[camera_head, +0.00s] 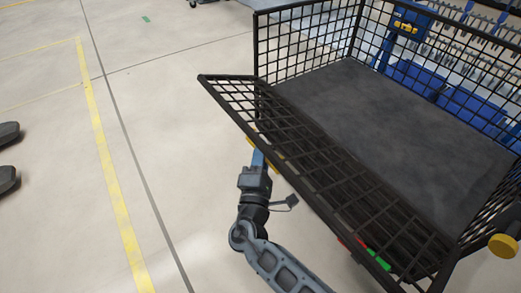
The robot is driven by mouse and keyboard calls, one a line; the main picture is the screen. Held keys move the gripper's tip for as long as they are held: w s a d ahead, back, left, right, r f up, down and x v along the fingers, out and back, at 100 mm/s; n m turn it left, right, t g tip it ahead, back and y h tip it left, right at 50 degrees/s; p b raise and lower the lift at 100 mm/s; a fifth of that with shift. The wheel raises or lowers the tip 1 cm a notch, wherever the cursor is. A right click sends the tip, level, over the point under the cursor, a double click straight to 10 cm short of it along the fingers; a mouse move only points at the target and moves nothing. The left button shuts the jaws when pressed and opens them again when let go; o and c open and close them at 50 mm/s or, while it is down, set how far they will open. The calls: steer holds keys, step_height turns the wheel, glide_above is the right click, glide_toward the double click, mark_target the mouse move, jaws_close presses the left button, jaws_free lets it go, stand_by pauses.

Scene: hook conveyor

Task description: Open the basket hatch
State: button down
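A black wire-mesh basket (390,115) with a bare dark floor fills the right half of the head view. Its front hatch, a black mesh panel (320,165), is tilted outward from the basket, with its outer edge toward me. My arm comes up from the bottom, and my gripper (258,158) is at the outer edge of the hatch, near its left part. A yellow piece (277,166) shows at the hatch by my gripper. The fingertips are largely hidden by the hatch, so their grip cannot be made out.
A yellow floor line (106,180) runs down the left, with free floor around it. Dark rounded objects (8,155) are at the left edge. Blue bins (465,103) and hanging hooks stand behind the basket. A yellow knob (503,246) is at the lower right.

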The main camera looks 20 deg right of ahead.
step_height(320, 180, down, 6)
steer(key=n+t, duration=0.3)
steer(key=shift+n+y, duration=0.3)
steer(key=shift+n, duration=0.1)
steer(key=shift+f, duration=0.25)
steer(key=c, duration=1.2)
jaws_free()
steer(key=shift+a, duration=0.1)
steer(key=shift+o, duration=0.2)
